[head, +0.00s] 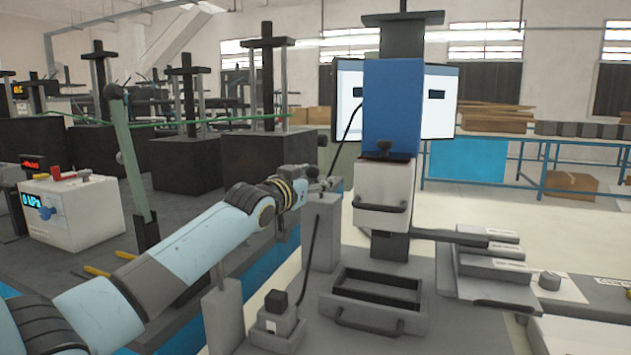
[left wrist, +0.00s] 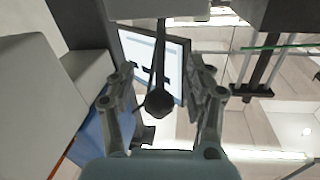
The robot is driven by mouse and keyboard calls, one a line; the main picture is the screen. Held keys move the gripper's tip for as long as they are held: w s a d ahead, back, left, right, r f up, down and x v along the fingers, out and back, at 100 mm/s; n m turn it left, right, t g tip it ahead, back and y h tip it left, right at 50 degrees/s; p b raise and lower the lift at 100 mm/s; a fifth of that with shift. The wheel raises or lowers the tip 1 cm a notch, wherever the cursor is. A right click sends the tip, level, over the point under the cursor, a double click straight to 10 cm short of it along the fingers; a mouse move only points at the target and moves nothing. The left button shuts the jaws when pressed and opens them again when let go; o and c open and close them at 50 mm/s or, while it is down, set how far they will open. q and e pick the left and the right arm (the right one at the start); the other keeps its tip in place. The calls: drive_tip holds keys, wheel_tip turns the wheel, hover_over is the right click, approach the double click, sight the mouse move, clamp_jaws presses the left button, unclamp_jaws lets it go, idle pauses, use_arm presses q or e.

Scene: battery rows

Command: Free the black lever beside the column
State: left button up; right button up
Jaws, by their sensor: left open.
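The column is a press head with a blue upper block (head: 393,105) and a white lower block (head: 384,188) on a dark post. My left gripper (head: 325,184) reaches in from the left, just left of the white block and above a grey upright (head: 321,232). In the left wrist view its two fingers (left wrist: 165,75) are spread apart. A black round knob on a dark rod, the likely lever (left wrist: 159,103), shows between them with gaps on both sides. Whether it lies at fingertip depth I cannot tell. The right gripper is out of view.
A black-rimmed tray (head: 375,293) with a handle sits below the column. A small box with a black button (head: 276,302) stands left of it. A monitor (head: 350,92) is behind. Grey blocks (head: 495,268) lie to the right. A white gauge box (head: 72,212) stands far left.

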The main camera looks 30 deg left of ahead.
use_arm(q)
drive_tip(key=shift+w, duration=0.35)
clamp_jaws()
idle(0.4)
